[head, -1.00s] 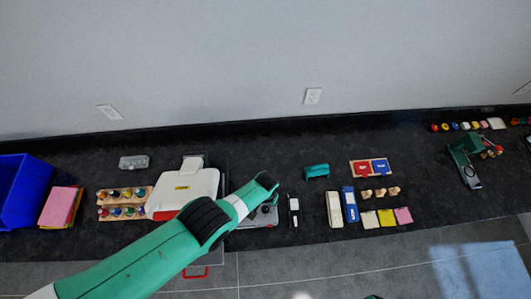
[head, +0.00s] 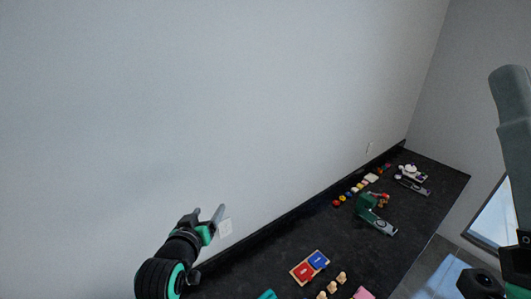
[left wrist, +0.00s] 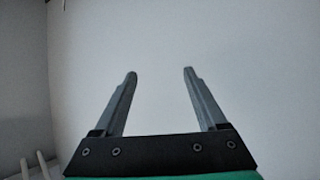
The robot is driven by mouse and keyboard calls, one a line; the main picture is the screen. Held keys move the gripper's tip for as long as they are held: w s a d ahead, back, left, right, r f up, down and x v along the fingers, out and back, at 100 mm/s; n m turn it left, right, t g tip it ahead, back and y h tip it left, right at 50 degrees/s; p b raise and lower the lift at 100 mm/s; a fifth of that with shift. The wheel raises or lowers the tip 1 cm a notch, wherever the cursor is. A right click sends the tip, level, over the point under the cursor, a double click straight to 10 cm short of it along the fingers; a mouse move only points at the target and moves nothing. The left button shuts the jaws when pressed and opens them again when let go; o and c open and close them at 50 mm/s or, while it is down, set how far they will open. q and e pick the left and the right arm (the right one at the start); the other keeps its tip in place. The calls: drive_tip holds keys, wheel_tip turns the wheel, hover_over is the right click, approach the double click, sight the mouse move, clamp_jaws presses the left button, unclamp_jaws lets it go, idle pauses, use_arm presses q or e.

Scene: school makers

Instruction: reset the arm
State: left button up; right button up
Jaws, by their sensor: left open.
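My left gripper (head: 207,214) is in the lower left of the head view, raised in front of the pale wall with its fingers pointing up. It is open and empty. In the left wrist view its two fingers (left wrist: 160,75) stand well apart with only blank wall beyond. My right arm (head: 512,140) shows at the right edge of the head view; its gripper fingers are not visible.
The black counter (head: 290,245) runs along the wall to the right. It bears a tray with red and blue blocks (head: 310,267), wooden pieces (head: 332,286), a green tool (head: 372,212) and small coloured items (head: 350,193). Space before the wall is clear.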

use_arm(q)
drive_tip(key=s+a+r+t, duration=0.1)
drive_tip(key=s+r+t, duration=0.1)
drive_tip(key=r, duration=0.6)
drive_tip(key=s+r+t, duration=0.2)
drive_tip(key=r+t, duration=0.1)
drive_tip(key=r, duration=0.5)
drive_tip(key=s+a+r+m+t+h, duration=0.2)
drive_tip(key=s+r+t, duration=0.7)
drive_tip(key=s+r, duration=1.35)
wheel_tip(320, 180, down, 48)
drive_tip(key=y+b, duration=0.1)
drive_tip(key=b, duration=4.6)
drive_tip(key=shift+s+r+m+g, duration=0.15)
drive_tip(key=shift+r+m+g, duration=0.1)
drive_tip(key=shift+m+g, duration=0.05)
drive_tip(key=shift+d, duration=0.1)
